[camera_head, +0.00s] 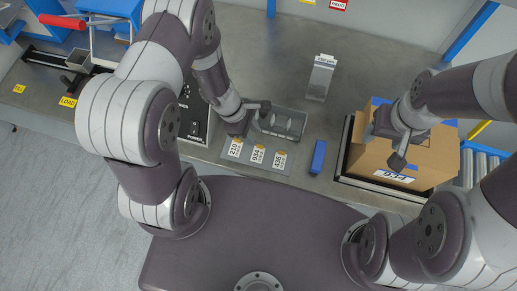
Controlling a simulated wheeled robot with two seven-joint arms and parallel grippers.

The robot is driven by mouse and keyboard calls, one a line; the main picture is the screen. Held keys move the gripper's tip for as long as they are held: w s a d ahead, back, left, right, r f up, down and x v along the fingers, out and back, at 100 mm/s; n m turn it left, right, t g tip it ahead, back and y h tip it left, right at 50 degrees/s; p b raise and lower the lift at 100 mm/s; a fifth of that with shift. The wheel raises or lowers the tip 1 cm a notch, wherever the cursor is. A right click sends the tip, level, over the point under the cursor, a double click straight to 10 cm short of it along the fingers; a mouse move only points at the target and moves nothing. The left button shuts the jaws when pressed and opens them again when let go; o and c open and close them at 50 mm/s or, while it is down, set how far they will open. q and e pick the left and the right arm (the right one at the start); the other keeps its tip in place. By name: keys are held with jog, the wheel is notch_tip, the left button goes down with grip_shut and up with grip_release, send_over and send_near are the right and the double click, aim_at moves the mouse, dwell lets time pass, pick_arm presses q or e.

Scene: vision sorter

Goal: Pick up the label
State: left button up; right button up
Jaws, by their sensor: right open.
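My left gripper (254,118) is just behind the labels, at the left end of a grey tray (292,114). Its fingertips are small and dark here, so I cannot tell whether it is open or shut. My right gripper (388,138) is open and empty over the cardboard box (366,157).
A blue block (318,157) lies between the labels and the box. A grey-white stand (320,78) is behind the tray. A black control panel (194,112) is left of my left gripper. The bench behind the tray is mostly clear.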

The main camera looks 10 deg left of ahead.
aim_at(260, 145)
pick_arm(q)
jog(key=x, duration=0.5)
jog(key=shift+s+d, duration=0.1)
jog(key=shift+s, duration=0.25)
jog(key=shift+w+f, duration=0.15)
grip_shut()
